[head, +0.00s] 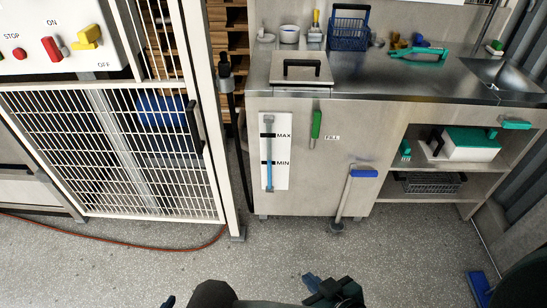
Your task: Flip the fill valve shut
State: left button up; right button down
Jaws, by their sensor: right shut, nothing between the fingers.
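The fill valve's green handle (316,124) points straight up and down on the steel cabinet front, left of a FILL label (332,138). To its left is a white level gauge (281,180) marked MAX and MIN, with a tube that is blue in its lower part. My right gripper (312,283) is at the bottom centre, shut and empty, well below and apart from the handle. Only a small dark blue tip of what seems my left gripper (168,301) shows at the bottom edge; its jaws are cut off.
A grey bar with a blue top (364,173) leans at the cabinet front, right of the valve. A white mesh gate (110,150) stands at left. A red hose (120,242) lies on the floor.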

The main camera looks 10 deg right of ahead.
aim_at(316, 128)
jog(key=i+j, duration=0.15)
jog(key=i, duration=0.3)
jog(key=i+j, duration=0.15)
jog(key=i, duration=0.3)
